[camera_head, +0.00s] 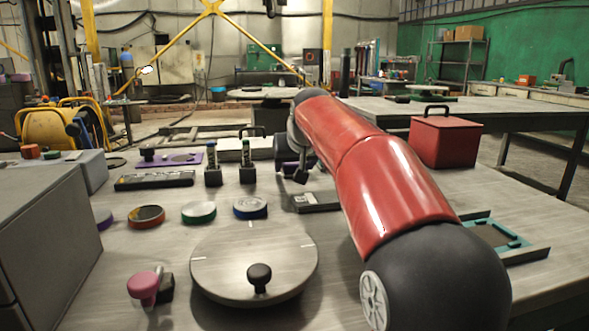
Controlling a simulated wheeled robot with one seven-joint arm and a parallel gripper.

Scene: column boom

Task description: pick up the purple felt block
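I cannot make out a purple felt block for certain. A flat purple plate (190,160) lies at the back left of the table. My red arm reaches away from me over the table, and my gripper (299,176) points down near the back middle. The gripper is dark, small and partly hidden by the arm. I cannot tell whether its fingers are apart or hold anything.
A round metal turntable (215,265) with a black knob stands in front, beside a pink knob (143,285). Coloured discs (198,212) sit behind it. The grey box (45,240) blocks the left. A red case (445,141) and teal-edged tray (515,247) are at the right.

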